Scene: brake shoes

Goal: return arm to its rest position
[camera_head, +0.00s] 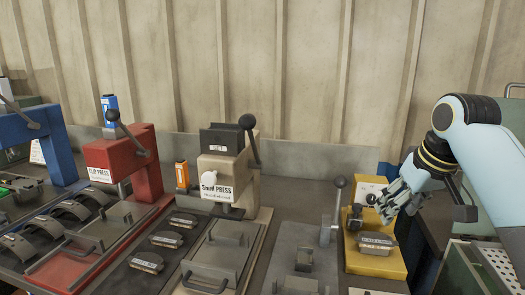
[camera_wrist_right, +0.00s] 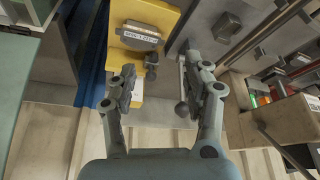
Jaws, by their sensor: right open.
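My right arm enters the head view from the right, and its gripper (camera_head: 381,209) is above and beside the yellow fixture (camera_head: 372,264). In the right wrist view the two fingers of the right gripper (camera_wrist_right: 156,70) stand apart with nothing held between them. A grey labelled part (camera_head: 377,243) lies on the yellow fixture; it also shows in the right wrist view (camera_wrist_right: 140,36), beyond the left fingertip. Whether the fingers touch the fixture's small black clamp cannot be told. My left gripper is not in view.
A beige press (camera_head: 231,165), a red press (camera_head: 134,167) and a blue press (camera_head: 43,140) line the bench to the left. An upright lever (camera_head: 337,200) with a ball knob stands left of the yellow fixture. A perforated metal tray (camera_head: 503,265) is at the lower right.

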